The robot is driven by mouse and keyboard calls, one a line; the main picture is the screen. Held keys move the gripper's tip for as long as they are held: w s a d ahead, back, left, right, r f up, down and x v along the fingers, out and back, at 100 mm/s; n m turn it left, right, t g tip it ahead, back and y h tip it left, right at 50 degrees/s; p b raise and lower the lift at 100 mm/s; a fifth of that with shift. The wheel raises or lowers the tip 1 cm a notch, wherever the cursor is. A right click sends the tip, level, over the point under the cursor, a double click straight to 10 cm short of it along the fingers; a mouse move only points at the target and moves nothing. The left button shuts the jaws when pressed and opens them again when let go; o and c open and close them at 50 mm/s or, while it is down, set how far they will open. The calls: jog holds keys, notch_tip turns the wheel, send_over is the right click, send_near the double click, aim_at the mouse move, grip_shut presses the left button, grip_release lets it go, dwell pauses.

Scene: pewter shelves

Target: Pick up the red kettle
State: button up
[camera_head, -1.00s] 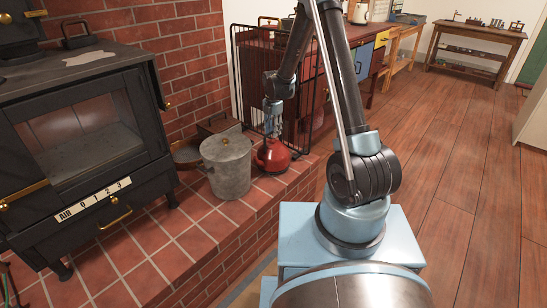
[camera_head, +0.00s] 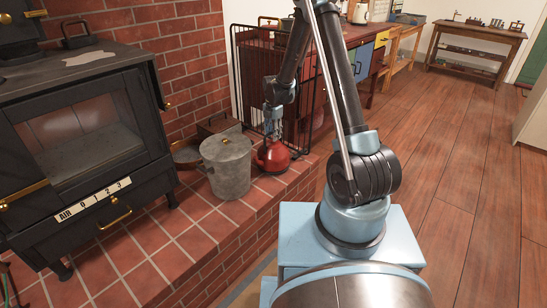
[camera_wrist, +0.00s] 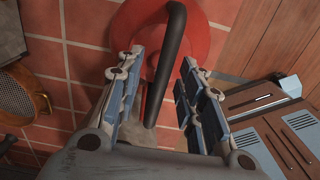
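The red kettle (camera_head: 272,157) stands on the tiled brick hearth, to the right of a grey metal bin. In the wrist view, the red kettle body (camera_wrist: 128,25) is at the top, and its dark handle (camera_wrist: 168,60) runs down between my fingers. My gripper (camera_head: 273,131) is directly above the kettle, pointing down. In the wrist view, my gripper (camera_wrist: 161,78) is open, with one blue-padded finger on each side of the handle. Gaps show between the handle and the pads. The lower part of the kettle is hidden in the wrist view.
The lidded metal bin (camera_head: 227,165) stands close left of the kettle. A black stove (camera_head: 85,145) is further left. A black wire guard (camera_head: 318,95) stands behind the kettle. The hearth tiles in front are clear, and wooden floor (camera_head: 455,170) is open at right.

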jog(key=shift+c, duration=0.2)
grip_shut()
dwell(0.4)
